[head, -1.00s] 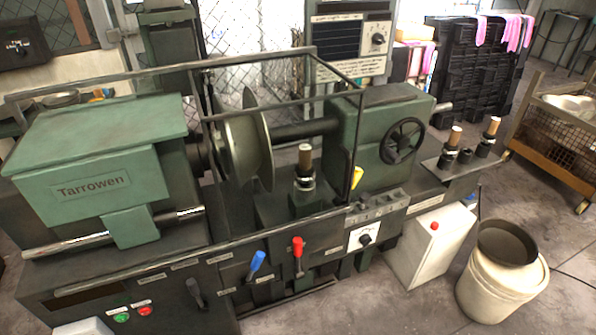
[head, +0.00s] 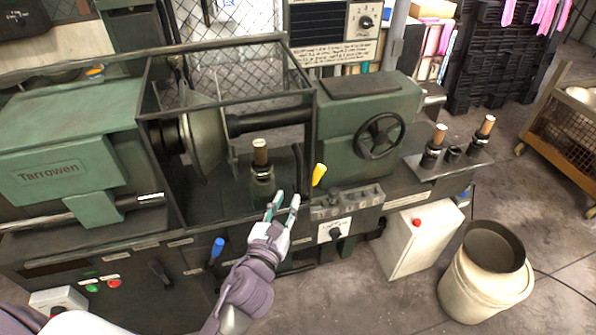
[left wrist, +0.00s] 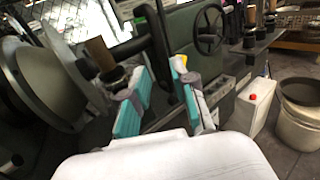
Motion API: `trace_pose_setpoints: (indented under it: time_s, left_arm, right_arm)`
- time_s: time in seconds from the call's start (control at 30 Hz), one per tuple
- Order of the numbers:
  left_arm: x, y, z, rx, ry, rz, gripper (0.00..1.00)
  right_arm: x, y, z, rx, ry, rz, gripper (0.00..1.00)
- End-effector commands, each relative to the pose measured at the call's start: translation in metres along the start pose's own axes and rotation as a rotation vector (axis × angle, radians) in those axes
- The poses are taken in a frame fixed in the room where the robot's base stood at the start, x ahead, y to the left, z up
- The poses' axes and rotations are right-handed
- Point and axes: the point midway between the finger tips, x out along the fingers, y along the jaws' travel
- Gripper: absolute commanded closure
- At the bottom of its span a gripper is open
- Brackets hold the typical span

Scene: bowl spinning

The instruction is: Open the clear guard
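The clear guard (head: 225,95) is a dark-framed, see-through box over the middle of the green lathe in the head view. It stands down around a pale metal disc (head: 206,140) and a post with a brown top (head: 260,152). My left gripper (head: 284,200) is in front of the guard's lower right part, its teal fingers apart. In the left wrist view the open fingers (left wrist: 165,85) show with a dark upright bar visible between them; I cannot tell whether they touch it. No grip is visible. My right gripper is not in view.
A yellow handle (head: 319,174) sticks up right of my left gripper. A blue lever (head: 217,248) is left of my forearm. A handwheel (head: 379,136) is on the tailstock. A white box (head: 418,240) and a cream bucket (head: 485,285) stand on the floor at right.

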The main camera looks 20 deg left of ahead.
Motion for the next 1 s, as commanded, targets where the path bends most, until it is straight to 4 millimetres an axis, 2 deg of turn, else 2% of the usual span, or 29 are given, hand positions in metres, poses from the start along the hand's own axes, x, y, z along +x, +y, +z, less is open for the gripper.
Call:
trace_pose_setpoints:
  time_s: [0.03, 0.2, 0.4, 0.6, 0.87, 1.0]
  left_arm:
    - [0.013, 0.0, 0.004, -0.001, -0.002, 0.001, 0.74]
    - [0.049, 0.0, 0.003, -0.003, -0.001, 0.0, 0.74]
    - [0.079, 0.0, 0.001, -0.004, 0.0, 0.0, 0.74]
    - [0.091, 0.0, 0.0, -0.004, 0.001, 0.0, 0.74]
    - [0.092, 0.0, -0.001, -0.004, 0.001, 0.0, 0.74]
    - [0.092, 0.0, 0.0, -0.004, 0.001, 0.0, 0.95]
  right_arm:
    - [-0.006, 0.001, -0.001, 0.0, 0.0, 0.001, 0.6]
    - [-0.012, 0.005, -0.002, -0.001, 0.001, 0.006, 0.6]
    - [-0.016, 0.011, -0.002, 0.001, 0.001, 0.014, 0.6]
    - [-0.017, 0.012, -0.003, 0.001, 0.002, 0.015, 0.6]
    - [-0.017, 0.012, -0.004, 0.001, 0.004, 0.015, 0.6]
    - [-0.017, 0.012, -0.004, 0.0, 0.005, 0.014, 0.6]
